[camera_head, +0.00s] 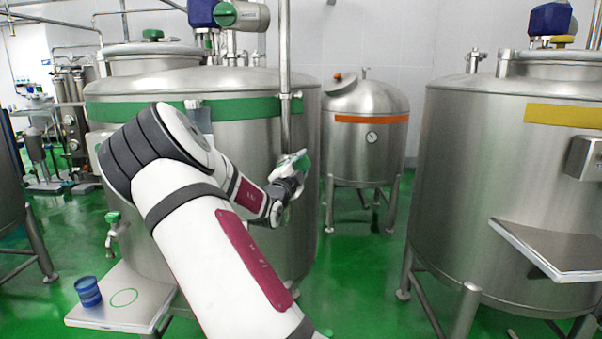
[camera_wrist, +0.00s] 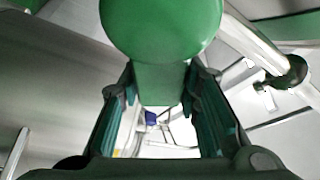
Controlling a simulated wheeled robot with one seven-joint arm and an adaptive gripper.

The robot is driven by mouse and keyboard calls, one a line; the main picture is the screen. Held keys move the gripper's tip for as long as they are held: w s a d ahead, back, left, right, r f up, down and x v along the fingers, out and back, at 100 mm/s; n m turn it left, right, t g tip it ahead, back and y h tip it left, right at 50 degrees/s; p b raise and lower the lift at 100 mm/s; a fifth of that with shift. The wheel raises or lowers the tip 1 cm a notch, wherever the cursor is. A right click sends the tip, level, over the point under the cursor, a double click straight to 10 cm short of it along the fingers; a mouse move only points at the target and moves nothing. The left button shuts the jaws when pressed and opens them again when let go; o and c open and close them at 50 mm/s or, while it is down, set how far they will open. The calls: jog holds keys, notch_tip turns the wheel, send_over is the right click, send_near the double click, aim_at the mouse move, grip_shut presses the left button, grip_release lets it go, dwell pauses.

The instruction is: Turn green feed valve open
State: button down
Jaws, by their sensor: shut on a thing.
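The green feed valve handle (camera_head: 303,163) shows as a small green piece on the right side of the green-banded steel tank (camera_head: 240,140), by the vertical pipe (camera_head: 285,75). In the wrist view the handle (camera_wrist: 160,30) is large, with a round green end and a flat stem running down between my fingers. My gripper (camera_wrist: 160,85) is shut on this stem, one finger on each side. In the head view my gripper (camera_head: 291,180) is at the handle, partly hidden by my own wrist. The valve body behind the handle is hidden.
Another green-handled tap (camera_head: 112,217) sits low on the tank's left. A blue cup (camera_head: 88,291) stands on a shelf (camera_head: 140,312) with a green ring mark. An orange-banded tank (camera_head: 365,140) and a yellow-banded tank (camera_head: 490,190) stand to the right. Green floor is clear between them.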

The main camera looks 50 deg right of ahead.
jog(key=n, duration=0.1)
jog(key=n+t, duration=0.1)
jog(key=w+r+n, duration=0.1)
jog(key=shift+a+n+h+b, duration=0.3)
jog(key=shift+a+b, duration=0.05)
jog(key=n+t, duration=0.2)
jog(key=n, duration=0.1)
jog(key=w+a+r+n, duration=0.1)
jog(key=shift+n+t+b, duration=0.35)
jog(key=shift+n+t, duration=0.05)
jog(key=n, duration=0.1)
jog(key=n+t, duration=0.1)
jog(key=n+y, duration=0.1)
jog(key=shift+w+a+r+n+t, duration=0.25)
jog(key=shift+w+a+n+t, duration=0.05)
jog(key=shift+w+a+t, duration=0.1)
jog(key=shift+w+a+n+t+y, duration=0.25)
jog(key=shift+w+n+t+y, duration=0.15)
jog(key=shift+n, duration=0.65)
jog(key=shift+w+a+n+t+y, duration=0.25)
jog(key=shift+n+t, duration=0.25)
jog(key=shift+n, duration=0.55)
jog(key=c, duration=1.2)
grip_release()
jog(key=shift+o, duration=0.2)
jog(key=shift+r, duration=0.1)
jog(key=shift+s, duration=0.15)
